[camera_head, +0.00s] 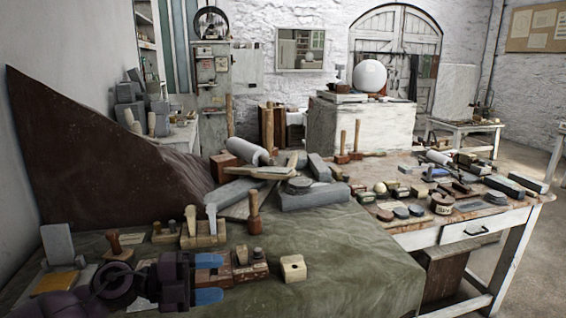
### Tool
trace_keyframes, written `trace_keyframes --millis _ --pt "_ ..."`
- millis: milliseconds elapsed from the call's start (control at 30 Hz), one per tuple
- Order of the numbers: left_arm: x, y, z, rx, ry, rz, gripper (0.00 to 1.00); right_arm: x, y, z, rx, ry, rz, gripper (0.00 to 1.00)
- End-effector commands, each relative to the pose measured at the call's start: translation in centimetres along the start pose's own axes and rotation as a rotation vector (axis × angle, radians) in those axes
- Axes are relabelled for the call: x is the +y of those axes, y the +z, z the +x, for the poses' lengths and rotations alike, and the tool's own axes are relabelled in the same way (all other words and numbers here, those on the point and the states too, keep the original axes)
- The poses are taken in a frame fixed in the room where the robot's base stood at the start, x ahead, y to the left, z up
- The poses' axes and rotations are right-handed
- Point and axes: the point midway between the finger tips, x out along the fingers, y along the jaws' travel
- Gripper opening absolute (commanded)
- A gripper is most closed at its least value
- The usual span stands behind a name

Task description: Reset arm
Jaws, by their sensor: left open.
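My left arm comes in from the lower left, dark purple and grey. My left gripper (209,278) is open, with its two blue-tipped fingers apart, low over the green cloth (345,270) at the front. A small wooden block with dark and reddish parts (250,272) lies just to the right of the fingers. Part of it seems to show near the finger gap; whether the fingers touch it I cannot tell. A pale wooden cube with a hole (293,268) stands farther right, apart from the gripper. My right gripper is not in view.
Wooden tools, blocks and a mallet (254,213) stand behind the gripper. Grey stone slabs (312,194) and a roller (248,151) lie farther back. A white table (483,237) with many small items is at right. The cloth's front right is clear.

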Motion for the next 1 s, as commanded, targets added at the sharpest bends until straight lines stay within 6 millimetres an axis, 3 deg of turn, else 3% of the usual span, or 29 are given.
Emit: trace_keyframes --millis 233,467,567,767,1000 --pt "-0.8 -1.0 -1.1 -0.191 -0.434 -0.197 0.6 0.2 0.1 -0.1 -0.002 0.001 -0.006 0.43" --pt "1.0 -0.1 -5.2 -0.492 -0.719 -0.44 0.6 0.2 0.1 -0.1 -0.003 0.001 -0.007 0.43" --pt "3.0 0.3 -7.4 -0.647 -0.799 -0.563 0.6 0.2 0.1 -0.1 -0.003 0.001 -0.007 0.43" --pt "9.1 -0.2 -12.0 -0.977 -0.863 -0.837 0.6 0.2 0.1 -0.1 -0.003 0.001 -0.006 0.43" --pt "17.9 -4.3 -16.5 -1.357 -0.769 -1.202 0.6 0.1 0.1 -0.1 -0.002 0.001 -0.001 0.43"
